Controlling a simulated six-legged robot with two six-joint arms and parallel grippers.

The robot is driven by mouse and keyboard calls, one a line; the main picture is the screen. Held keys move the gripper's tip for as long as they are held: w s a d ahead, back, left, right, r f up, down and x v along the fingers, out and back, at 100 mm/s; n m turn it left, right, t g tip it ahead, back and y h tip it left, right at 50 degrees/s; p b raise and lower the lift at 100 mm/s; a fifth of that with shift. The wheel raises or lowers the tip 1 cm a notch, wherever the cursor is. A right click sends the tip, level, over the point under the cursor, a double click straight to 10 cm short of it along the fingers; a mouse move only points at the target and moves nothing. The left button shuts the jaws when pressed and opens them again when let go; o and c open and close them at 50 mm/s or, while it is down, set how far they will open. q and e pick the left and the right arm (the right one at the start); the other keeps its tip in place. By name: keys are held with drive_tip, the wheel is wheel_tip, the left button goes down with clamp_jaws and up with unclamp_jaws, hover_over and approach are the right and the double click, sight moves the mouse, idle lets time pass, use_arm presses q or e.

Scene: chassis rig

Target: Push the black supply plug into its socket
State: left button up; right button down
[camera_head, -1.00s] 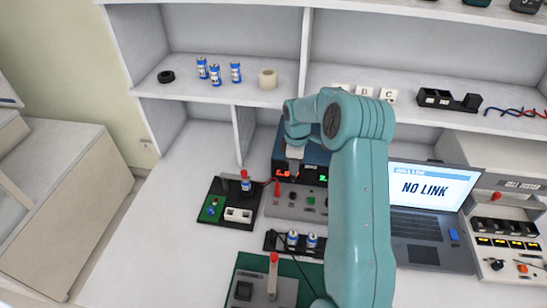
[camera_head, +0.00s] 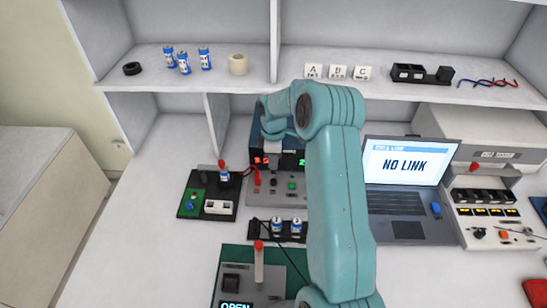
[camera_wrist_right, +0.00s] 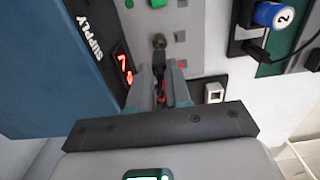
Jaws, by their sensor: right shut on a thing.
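My right gripper (camera_head: 273,162) reaches down in front of the blue supply unit (camera_head: 255,130), over the grey panel (camera_head: 283,202). In the right wrist view its fingers (camera_wrist_right: 167,78) are shut, with something dark and narrow between them. I take this as the black supply plug, mostly hidden by the fingers. A round black socket-like fitting (camera_wrist_right: 159,42) shows on the panel just past the fingertips. I cannot tell whether the plug touches it. A red plug (camera_head: 257,176) stands on the panel beside the gripper. My left gripper is not in view.
A green button (camera_head: 292,186) sits on the panel. A dark board (camera_head: 196,205) lies to the left, and a black holder with blue-white cells (camera_head: 288,227) lies in front. A laptop (camera_head: 410,165) reading "NO LINK" stands right of my arm. A shelf runs behind.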

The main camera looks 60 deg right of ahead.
drive_tip(key=shift+f+b, duration=0.3)
drive_tip(key=shift+f, duration=0.5)
idle(1.2)
drive_tip(key=shift+f+b, duration=1.25)
drive_tip(key=shift+f, duration=0.15)
drive_tip(key=c, duration=1)
unclamp_jaws()
drive_tip(key=shift+r, duration=0.1)
wheel_tip(320, 180, up, 16)
drive_tip(key=shift+r+b, duration=0.15)
drive_tip(key=shift+b, duration=0.2)
